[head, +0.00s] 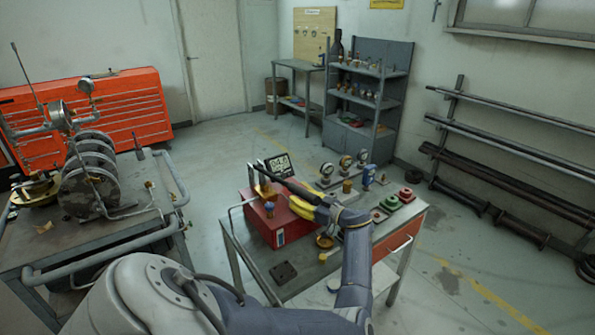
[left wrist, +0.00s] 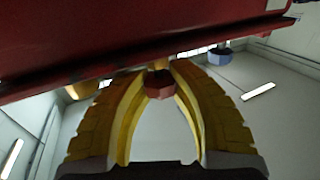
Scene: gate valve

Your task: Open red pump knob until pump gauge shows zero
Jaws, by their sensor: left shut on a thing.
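The red pump box (head: 268,230) stands on the left part of the workbench. My left gripper (head: 298,203) reaches it from the right with its yellow fingers. In the left wrist view, my left gripper (left wrist: 160,70) has its fingers closed around the small red faceted pump knob (left wrist: 159,86), just below the red pump body (left wrist: 120,35). The knob is hidden in the head view. A blue knob (head: 269,207) sits on the near side of the pump; it also shows in the left wrist view (left wrist: 220,57).
The workbench (head: 310,278) also holds green and red parts (head: 392,202) at its right and a dark plate (head: 284,272) at its front. A cart with large discs (head: 90,190) stands at left. A grey shelf (head: 372,85) stands behind, with free floor between.

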